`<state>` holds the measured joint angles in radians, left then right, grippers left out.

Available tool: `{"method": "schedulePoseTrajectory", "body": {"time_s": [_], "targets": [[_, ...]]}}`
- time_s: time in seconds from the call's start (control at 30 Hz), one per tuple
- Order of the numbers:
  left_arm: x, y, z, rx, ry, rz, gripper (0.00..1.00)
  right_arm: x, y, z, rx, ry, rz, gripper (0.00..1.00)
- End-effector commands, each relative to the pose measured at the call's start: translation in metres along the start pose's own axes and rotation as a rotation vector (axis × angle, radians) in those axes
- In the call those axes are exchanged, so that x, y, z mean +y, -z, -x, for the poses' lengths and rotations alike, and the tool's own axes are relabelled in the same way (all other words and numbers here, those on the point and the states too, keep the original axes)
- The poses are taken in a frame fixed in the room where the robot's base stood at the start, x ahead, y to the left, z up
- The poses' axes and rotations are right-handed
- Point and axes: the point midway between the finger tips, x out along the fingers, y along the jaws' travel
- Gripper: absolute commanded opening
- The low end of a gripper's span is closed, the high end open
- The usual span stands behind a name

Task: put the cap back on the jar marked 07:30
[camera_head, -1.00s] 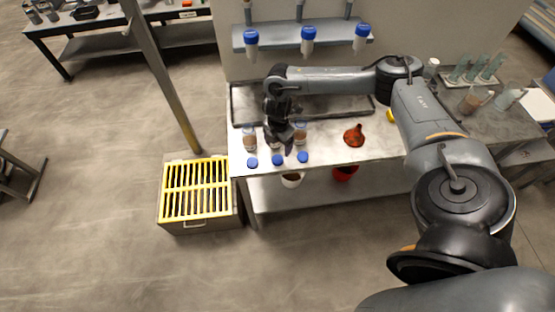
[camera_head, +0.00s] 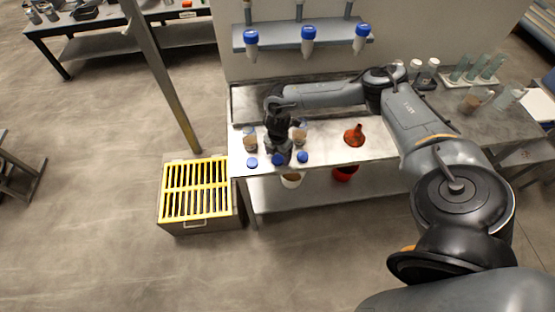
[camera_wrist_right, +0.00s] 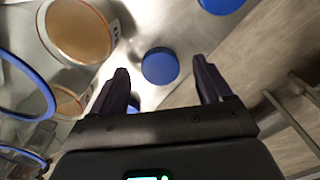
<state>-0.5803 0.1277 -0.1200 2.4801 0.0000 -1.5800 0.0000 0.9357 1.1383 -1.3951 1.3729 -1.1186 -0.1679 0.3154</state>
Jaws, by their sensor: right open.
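Three blue caps lie along the front edge of the steel bench: left (camera_head: 252,163), middle (camera_head: 278,160) and right (camera_head: 302,157). Behind them are a left jar (camera_head: 250,141) and a right jar (camera_head: 300,136) with brownish contents; the area between is hidden by my right gripper (camera_head: 281,157). In the right wrist view this gripper (camera_wrist_right: 160,66) is open, with a blue cap (camera_wrist_right: 160,65) seen between its fingertips, not gripped. An open jar (camera_wrist_right: 80,32) shows a partly cut-off label. I cannot read 07:30 on any jar. My left gripper is not in view.
A rack shelf (camera_head: 270,41) with blue-topped tubes hangs behind the bench. An orange-red funnel (camera_head: 354,135) stands to the right on the bench (camera_head: 330,155). A yellow-grated bin (camera_head: 196,188) is at the left front. Bench room between right jar and funnel is clear.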

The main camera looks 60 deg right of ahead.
Motion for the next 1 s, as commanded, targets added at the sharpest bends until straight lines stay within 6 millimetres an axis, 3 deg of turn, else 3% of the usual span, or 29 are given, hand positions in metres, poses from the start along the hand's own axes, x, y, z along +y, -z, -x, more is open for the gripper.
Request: {"method": "schedulePoseTrajectory", "body": {"time_s": [0.17,0.53,0.9,1.0], "targets": [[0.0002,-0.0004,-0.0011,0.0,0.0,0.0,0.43,-0.0002,-0.0003,-0.013,0.0,0.0,0.0,0.78],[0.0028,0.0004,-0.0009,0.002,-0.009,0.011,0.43,-0.0003,-0.0003,-0.0137,0.0,0.0,0.0,0.77],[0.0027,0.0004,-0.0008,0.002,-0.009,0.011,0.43,-0.0003,-0.0004,-0.0136,0.0,0.0,0.0,0.22],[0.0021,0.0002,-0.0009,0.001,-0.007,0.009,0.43,-0.0003,-0.0004,-0.0135,0.0,0.0,0.0,0.22]]}}
